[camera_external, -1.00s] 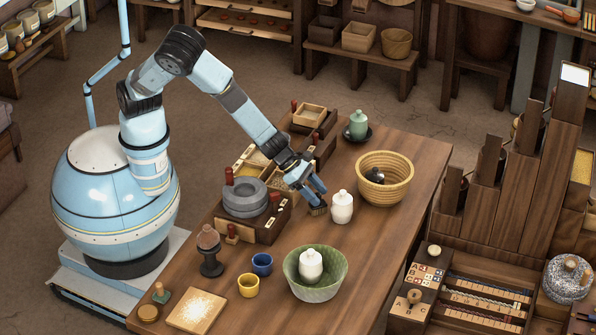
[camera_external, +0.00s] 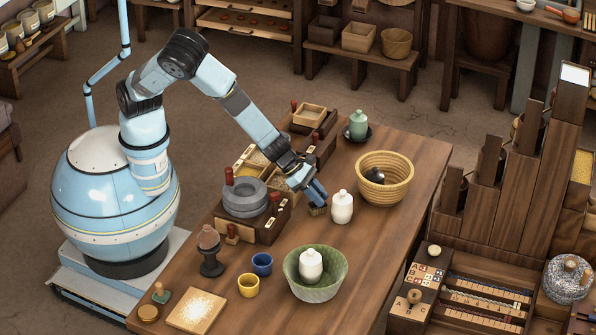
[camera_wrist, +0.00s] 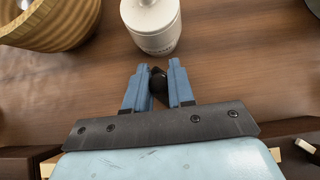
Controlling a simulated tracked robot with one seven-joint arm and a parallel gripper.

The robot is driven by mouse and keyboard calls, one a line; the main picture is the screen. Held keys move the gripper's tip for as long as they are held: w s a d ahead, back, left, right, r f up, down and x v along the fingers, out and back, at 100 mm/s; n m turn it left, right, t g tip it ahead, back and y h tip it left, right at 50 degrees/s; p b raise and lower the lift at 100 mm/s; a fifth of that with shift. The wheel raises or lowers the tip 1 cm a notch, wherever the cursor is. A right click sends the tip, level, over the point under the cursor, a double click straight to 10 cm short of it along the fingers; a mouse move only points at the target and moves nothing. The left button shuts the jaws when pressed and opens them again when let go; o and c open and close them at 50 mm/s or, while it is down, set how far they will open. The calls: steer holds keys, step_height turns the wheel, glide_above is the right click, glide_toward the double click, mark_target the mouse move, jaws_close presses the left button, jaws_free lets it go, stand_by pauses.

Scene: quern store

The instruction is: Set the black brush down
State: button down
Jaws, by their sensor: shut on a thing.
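The black brush (camera_wrist: 158,79) shows in the wrist view as a dark handle end between my two blue fingers. In the external view its tan bristle end (camera_external: 318,211) shows just below my fingertips, at or very near the tabletop; I cannot tell if it touches. My gripper (camera_external: 316,196) is shut on the brush and points down over the wooden table (camera_external: 385,238). It also shows in the wrist view (camera_wrist: 157,82). Most of the handle is hidden by the fingers.
A white lidded jar (camera_external: 342,208) stands close to the right of the brush. A yellow basket (camera_external: 398,187) holding a dark object is beyond it. The grey quern (camera_external: 245,200) is to the left. A green bowl (camera_external: 301,288) holds another white jar. Bare tabletop lies in front of the gripper.

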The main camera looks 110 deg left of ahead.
steer(key=shift+r, duration=0.1)
steer(key=shift+r, duration=0.25)
step_height(320, 180, up, 2)
steer(key=shift+d+r, duration=0.1)
steer(key=shift+r, duration=0.05)
steer(key=s+f+v, duration=0.2)
steer(key=v, duration=1.5)
steer(key=w+d+f+n+g+y, duration=0.35)
steer(key=w+d+n+y, duration=0.4)
steer(key=w+d, duration=0.75)
steer(key=shift+n+t+h, duration=0.45)
steer(key=shift+n+h, duration=0.1)
steer(key=shift+n, duration=0.2)
steer(key=shift+w+a+f, duration=0.15)
steer(key=shift+a+f, duration=0.05)
steer(key=shift+f, duration=1.35)
steer(key=shift+w+a+f, duration=0.15)
steer(key=shift+w+f, duration=0.05)
steer(key=shift+f, duration=1.4)
steer(key=shift+w+a+f, duration=0.15)
steer(key=shift+a+f, duration=0.05)
steer(key=shift+f, duration=1.35)
